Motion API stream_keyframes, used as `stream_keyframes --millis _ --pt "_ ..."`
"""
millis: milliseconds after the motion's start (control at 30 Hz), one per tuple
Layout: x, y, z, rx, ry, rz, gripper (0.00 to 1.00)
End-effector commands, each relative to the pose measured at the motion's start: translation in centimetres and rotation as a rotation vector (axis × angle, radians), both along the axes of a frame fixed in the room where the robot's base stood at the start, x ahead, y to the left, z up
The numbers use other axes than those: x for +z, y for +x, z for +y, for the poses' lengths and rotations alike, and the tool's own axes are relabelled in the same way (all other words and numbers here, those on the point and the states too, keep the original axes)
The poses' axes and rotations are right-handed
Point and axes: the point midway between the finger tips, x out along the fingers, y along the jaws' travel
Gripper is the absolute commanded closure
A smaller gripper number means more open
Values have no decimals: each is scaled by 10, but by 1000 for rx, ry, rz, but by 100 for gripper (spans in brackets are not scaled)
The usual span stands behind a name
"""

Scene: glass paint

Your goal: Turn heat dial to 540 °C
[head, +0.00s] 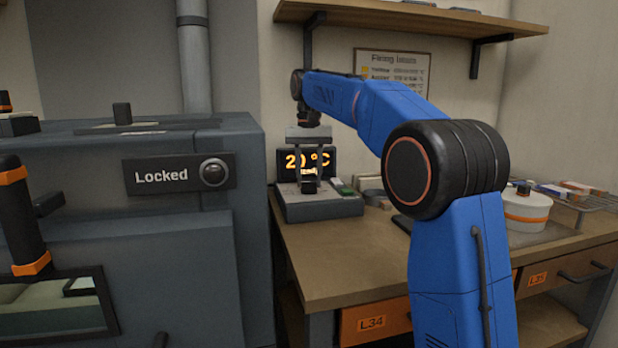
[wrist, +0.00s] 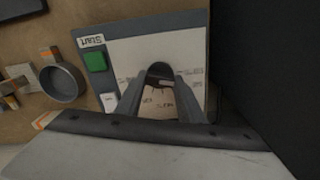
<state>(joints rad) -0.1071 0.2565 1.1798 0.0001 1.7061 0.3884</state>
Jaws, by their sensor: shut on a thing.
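The heat dial (wrist: 160,73) is a dark knob on the pale face of the control box, with small scale marks around it. In the head view the control box (head: 322,208) stands on the bench beside the kiln. Its display (head: 306,161) glows orange and seems to read 20 °C, partly covered by my gripper. My gripper (head: 309,186) points down over the box. In the wrist view my gripper (wrist: 160,85) has its two fingers closed on the dial's sides. The exact pointer setting is too small to read.
A green Start button (wrist: 95,61) and a white button (wrist: 109,102) sit beside the dial. The kiln (head: 130,230) at left carries a "Locked" sign (head: 162,176). A round grey cup (wrist: 63,83) is near the box. A shelf (head: 410,18) hangs above the bench.

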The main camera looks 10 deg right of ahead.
Motion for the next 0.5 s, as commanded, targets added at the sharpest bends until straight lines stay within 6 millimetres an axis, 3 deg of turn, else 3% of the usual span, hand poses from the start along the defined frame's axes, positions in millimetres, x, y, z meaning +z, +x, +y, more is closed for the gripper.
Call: stream_keyframes --millis 500 --pt "1 0 0 -229 0 -3 88"
